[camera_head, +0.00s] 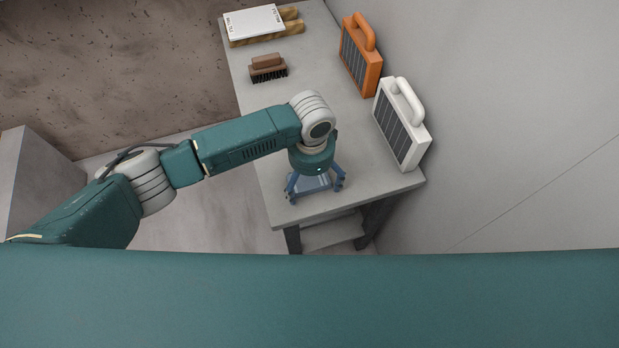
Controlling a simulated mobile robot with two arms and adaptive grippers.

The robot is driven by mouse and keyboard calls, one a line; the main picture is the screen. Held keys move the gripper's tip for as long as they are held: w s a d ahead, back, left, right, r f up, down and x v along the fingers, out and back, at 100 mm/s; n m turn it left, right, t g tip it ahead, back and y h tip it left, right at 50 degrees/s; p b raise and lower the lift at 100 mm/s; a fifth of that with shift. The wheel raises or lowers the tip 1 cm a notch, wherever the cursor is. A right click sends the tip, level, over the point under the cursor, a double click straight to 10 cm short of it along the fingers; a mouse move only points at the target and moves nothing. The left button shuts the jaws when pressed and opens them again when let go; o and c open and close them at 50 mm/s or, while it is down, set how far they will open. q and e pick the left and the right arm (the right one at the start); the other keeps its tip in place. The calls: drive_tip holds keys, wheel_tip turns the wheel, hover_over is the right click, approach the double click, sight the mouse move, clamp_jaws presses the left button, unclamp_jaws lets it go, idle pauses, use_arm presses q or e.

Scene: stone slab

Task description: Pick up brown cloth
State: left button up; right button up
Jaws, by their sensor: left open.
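I see no thing that is clearly a brown cloth in the head view. My left gripper (315,191) points down over the near end of the grey stone slab table (345,199). Its blue fingers are spread apart. A flat blue-grey patch (311,183) shows between the fingers; I cannot tell if it is a cloth or part of the gripper. The wrist hides some of the slab there. My right gripper is not in view.
A brown brush (267,63) with dark bristles lies farther back on the slab. A white book (254,22) rests on a wooden piece (291,28) at the far end. An orange case (366,60) and a white case (408,125) stand along the wall side.

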sight(311, 183)
use_arm(q)
drive_tip(key=c, duration=1.2)
drive_tip(key=shift+c, duration=0.2)
drive_tip(key=shift+r, duration=0.15)
wheel_tip(311, 183, up, 20)
drive_tip(key=b, duration=0.2)
drive_tip(key=shift+b, duration=0.3)
